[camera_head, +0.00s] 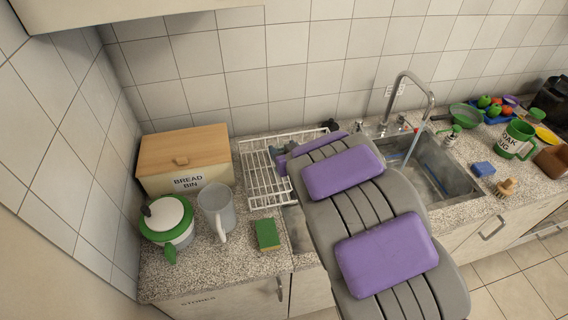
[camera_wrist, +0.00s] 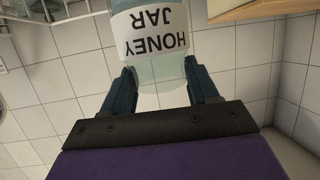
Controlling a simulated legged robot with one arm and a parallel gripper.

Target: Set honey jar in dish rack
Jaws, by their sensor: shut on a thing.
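The honey jar (camera_wrist: 152,38) is clear with a white label reading "HONEY JAR", and its lettering is upside down in the wrist view. My gripper (camera_wrist: 162,85) is shut on it, one dark finger on each side. The white wire dish rack (camera_head: 262,188) stands on the counter left of the sink in the head view. My gripper (camera_head: 284,162) appears over the rack's right part there, largely hidden by my arm. I cannot make out the jar in the head view. A piece of white rack wire (camera_wrist: 38,10) shows at the upper left of the wrist view.
A wooden-lidded bread bin (camera_head: 185,160) stands left of the rack against the wall. A white and green lidded pot (camera_head: 167,222), a clear jug (camera_head: 216,208) and a green sponge (camera_head: 267,235) are in front. The sink (camera_head: 430,165) with its tall tap is to the right.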

